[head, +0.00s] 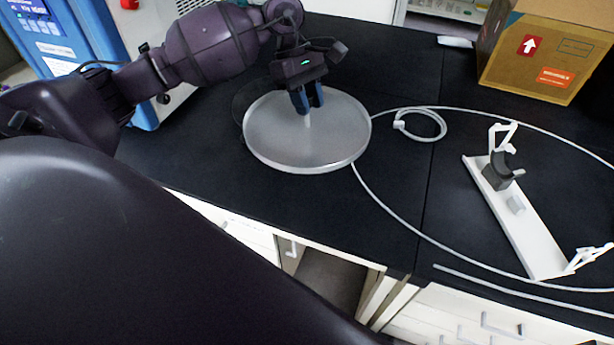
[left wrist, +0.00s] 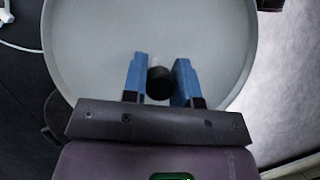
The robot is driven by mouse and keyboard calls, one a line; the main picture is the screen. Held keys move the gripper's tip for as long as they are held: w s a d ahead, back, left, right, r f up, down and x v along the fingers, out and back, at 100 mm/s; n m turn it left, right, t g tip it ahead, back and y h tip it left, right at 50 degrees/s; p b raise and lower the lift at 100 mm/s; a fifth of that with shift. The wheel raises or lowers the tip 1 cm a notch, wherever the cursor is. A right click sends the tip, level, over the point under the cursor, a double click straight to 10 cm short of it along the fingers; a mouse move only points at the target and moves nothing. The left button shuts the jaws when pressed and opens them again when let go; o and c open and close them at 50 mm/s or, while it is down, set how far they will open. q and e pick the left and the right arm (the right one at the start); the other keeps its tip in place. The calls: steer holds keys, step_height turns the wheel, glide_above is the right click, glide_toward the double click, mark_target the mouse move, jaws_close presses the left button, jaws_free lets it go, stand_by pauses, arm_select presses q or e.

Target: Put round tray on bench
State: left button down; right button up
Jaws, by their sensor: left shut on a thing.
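The round tray (head: 270,135) is a shallow grey-white disc with a low rim, over the black bench (head: 250,190) in the head view. It looks level and close to the bench top; I cannot tell whether it touches. My left gripper (head: 308,108) points down at the middle of the tray, with its blue fingers shut on a small post or knob there. The left wrist view shows the tray (left wrist: 90,50) filling the upper part and the left gripper (left wrist: 160,80) with a dark round piece between its fingers. My right gripper is not in view.
A thin white hose (head: 390,210) runs right of the tray, with a coil behind it. A white stand (head: 530,230) with a dark clamp lies at the right. A cardboard box (head: 540,55) stands at the back right. The blue machine (head: 85,35) is at the left.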

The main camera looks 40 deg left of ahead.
arm_select(q)
steer(key=shift+a+f, duration=0.1)
steer(key=shift+a, duration=0.05)
step_height(320, 180, down, 18)
steer(key=shift+f, duration=0.65)
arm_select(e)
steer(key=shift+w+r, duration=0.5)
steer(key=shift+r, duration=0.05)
arm_select(q)
steer(key=shift+f, duration=0.2)
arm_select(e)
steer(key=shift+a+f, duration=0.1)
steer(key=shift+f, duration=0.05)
